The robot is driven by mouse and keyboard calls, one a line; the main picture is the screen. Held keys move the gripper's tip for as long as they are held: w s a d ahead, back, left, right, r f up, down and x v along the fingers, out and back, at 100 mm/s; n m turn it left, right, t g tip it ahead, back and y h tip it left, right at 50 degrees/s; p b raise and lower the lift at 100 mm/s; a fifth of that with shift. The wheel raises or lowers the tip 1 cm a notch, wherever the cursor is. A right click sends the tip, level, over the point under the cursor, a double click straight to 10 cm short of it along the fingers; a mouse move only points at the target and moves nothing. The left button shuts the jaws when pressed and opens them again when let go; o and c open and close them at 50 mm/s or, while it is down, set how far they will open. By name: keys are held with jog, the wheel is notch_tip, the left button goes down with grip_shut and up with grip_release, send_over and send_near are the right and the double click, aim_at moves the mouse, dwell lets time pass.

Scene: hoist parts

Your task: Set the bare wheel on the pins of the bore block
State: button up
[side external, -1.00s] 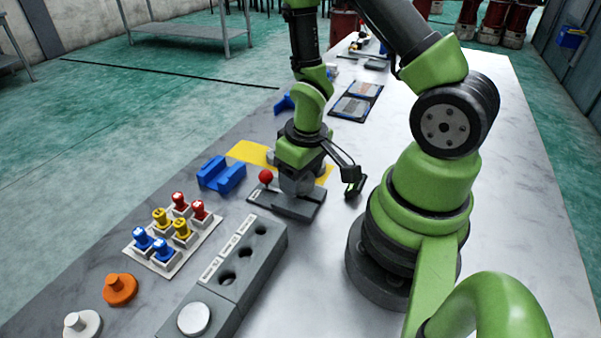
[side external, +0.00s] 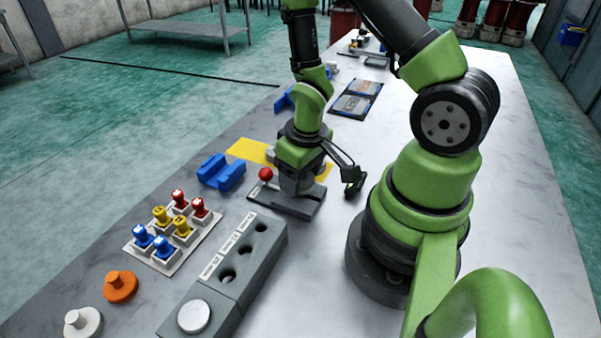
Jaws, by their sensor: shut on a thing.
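My gripper (side external: 299,188) points down in the middle of the table, over a dark grey flat fixture (side external: 268,198) with a red ball knob (side external: 265,174). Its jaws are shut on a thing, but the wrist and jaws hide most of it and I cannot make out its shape. I cannot tell whether it touches the fixture. I cannot clearly pick out the bare wheel or the pins of the bore block. A long grey block (side external: 226,291) with several round holes and white labels lies nearer the camera, apart from the gripper.
A yellow sheet (side external: 248,150) lies behind the gripper, with a blue cradle (side external: 221,173) to the left. A white rack (side external: 133,247) holds red, yellow and blue plugs. An orange knobbed disc (side external: 120,286) and a white one (side external: 83,322) are front left.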

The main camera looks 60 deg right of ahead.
jog(key=shift+f, duration=1.05)
dwell(0.6)
jog(key=o, duration=1.2)
jog(key=shift+r, duration=3.5)
